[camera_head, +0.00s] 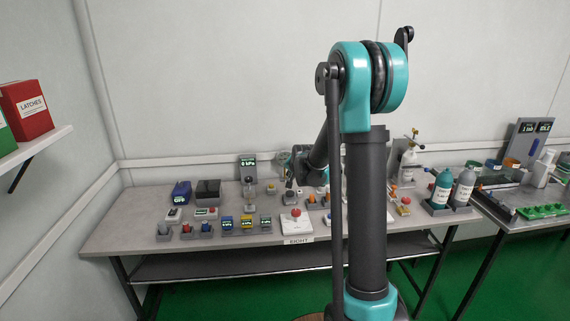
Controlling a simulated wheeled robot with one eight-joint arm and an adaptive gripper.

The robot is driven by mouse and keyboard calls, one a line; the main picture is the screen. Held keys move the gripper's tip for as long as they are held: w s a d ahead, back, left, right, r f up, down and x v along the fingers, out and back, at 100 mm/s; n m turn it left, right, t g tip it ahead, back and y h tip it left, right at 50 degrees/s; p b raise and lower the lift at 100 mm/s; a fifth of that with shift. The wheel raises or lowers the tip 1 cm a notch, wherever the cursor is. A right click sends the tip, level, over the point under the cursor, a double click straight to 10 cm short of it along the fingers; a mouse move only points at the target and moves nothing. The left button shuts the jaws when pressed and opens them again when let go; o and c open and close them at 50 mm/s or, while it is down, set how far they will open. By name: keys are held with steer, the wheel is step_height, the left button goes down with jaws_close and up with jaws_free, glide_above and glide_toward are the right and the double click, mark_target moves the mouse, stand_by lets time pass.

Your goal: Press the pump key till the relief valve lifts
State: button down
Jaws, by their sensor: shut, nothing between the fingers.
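A grey gauge panel (247,160) with a lit green reading, apparently in kPa, stands at the back of the bench. A small upright post fitting (250,187) stands in front of it. I cannot tell at this size which part is the pump key or the relief valve. My arm reaches over the bench, and my gripper (290,183) is small and dark, right of the gauge panel. It is shut and empty. Its fingertips are hard to make out, and I cannot tell whether they touch anything. My arm hides part of the bench behind it.
A white box with a red button (295,215) sits near the front edge, above a RIGHT label (299,240). Several small testers stand at the left, near a blue device (181,192) and a dark bin (208,191). Bottles (441,190) stand at the right.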

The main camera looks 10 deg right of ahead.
mark_target(291, 193)
stand_by(0.9)
step_height(291, 193, up, 4)
steer(key=shift+f, duration=0.1)
stand_by(0.4)
steer(key=shift+f, duration=4.45)
steer(key=shift+f, duration=0.15)
steer(key=shift+f, duration=0.25)
